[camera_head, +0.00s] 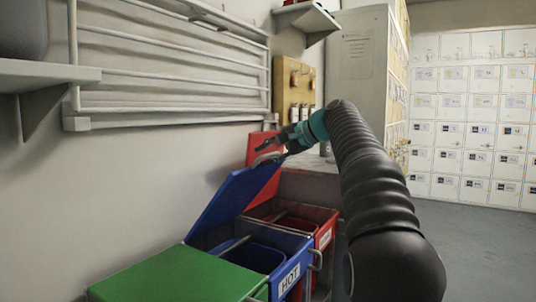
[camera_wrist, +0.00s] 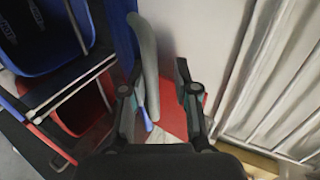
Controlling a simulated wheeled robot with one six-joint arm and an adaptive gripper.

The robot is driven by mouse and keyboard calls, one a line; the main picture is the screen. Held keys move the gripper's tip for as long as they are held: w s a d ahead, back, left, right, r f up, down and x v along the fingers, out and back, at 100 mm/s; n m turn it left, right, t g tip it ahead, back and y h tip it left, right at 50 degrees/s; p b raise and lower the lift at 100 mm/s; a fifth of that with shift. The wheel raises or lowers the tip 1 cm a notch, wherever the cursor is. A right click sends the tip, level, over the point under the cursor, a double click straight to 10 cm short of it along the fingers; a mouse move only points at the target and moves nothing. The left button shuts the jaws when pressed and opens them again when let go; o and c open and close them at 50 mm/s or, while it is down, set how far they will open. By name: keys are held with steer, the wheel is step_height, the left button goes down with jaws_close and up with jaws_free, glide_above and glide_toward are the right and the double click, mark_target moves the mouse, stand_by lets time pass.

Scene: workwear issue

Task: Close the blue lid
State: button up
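The blue lid (camera_head: 235,200) stands raised and tilted, leaning back toward the wall above the blue bin (camera_head: 285,250). A pale curved handle (camera_head: 268,157) is at its upper edge. My gripper (camera_head: 266,146) is close to that upper edge. In the wrist view, my gripper (camera_wrist: 160,92) has its fingers apart. A pale curved bar (camera_wrist: 149,60), apparently the lid handle, runs between the fingers, nearer the left one. I cannot tell whether it touches. The lid's blue edge (camera_wrist: 122,38) shows left of it.
A green lid (camera_head: 175,275) lies closed at the front. A red lid (camera_head: 264,146) stands open behind the blue one, over a red bin (camera_head: 322,235). A wall rack (camera_head: 170,75) and shelf (camera_head: 45,72) are above left. Lockers (camera_head: 470,120) stand far right; the floor there is clear.

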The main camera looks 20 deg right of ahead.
steer(key=shift+d+r, duration=0.1)
steer(key=shift+d, duration=0.2)
steer(key=shift+s+d+r, duration=0.1)
steer(key=shift+s+d, duration=0.05)
steer(key=shift+s, duration=0.05)
steer(key=v, duration=1.1)
steer(key=shift+s, duration=0.2)
